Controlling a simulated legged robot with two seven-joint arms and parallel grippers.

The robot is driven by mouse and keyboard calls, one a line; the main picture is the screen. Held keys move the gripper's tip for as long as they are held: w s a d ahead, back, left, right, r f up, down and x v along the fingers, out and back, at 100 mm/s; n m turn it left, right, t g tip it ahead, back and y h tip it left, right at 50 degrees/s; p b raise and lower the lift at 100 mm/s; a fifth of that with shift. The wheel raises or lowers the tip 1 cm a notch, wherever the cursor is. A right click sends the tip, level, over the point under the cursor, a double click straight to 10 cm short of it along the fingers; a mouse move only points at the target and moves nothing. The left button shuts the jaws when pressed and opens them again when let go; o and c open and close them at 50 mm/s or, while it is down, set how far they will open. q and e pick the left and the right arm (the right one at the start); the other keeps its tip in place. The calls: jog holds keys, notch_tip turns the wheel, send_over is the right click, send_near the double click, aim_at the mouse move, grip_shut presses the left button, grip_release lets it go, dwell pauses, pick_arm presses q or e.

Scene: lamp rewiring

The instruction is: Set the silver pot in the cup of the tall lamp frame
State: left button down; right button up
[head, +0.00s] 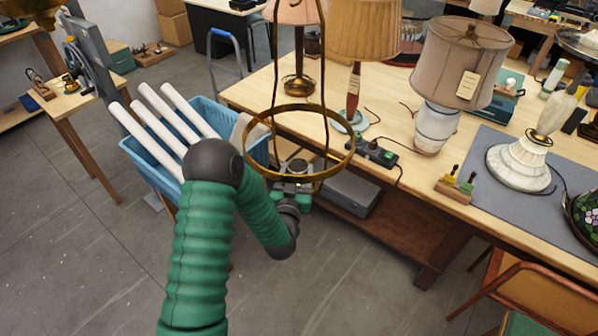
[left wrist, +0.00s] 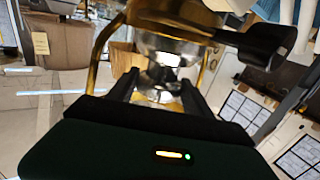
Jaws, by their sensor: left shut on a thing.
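The tall lamp frame is brass, with thin curved rods and a wide ring (head: 348,158) in front of the bench edge. My left gripper (head: 293,190) is at the near lower side of the ring. It is shut on the silver pot (head: 297,167), which appears within the ring's outline. In the left wrist view the shiny pot (left wrist: 163,72) sits between the two dark fingers, with brass frame parts (left wrist: 102,40) around it. I cannot make out the cup clearly, nor whether the pot touches it. My right gripper is not in view.
A blue crate (head: 150,165) with white tubes stands left of the frame, behind my left arm. The wooden bench (head: 400,195) holds several lamps, a power strip (head: 375,152) and a grey mat (head: 500,200). A grey box (head: 350,192) sits on the shelf below.

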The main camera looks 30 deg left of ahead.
pick_arm(q)
jog(key=shift+s+a, duration=0.1)
jog(key=shift+s, duration=0.1)
jog(key=shift+w+d, duration=0.1)
jog(key=shift+d, duration=0.25)
jog(key=shift+c, duration=1.9)
grip_release()
jog(key=shift+a, duration=0.1)
jog(key=shift+a+f, duration=0.1)
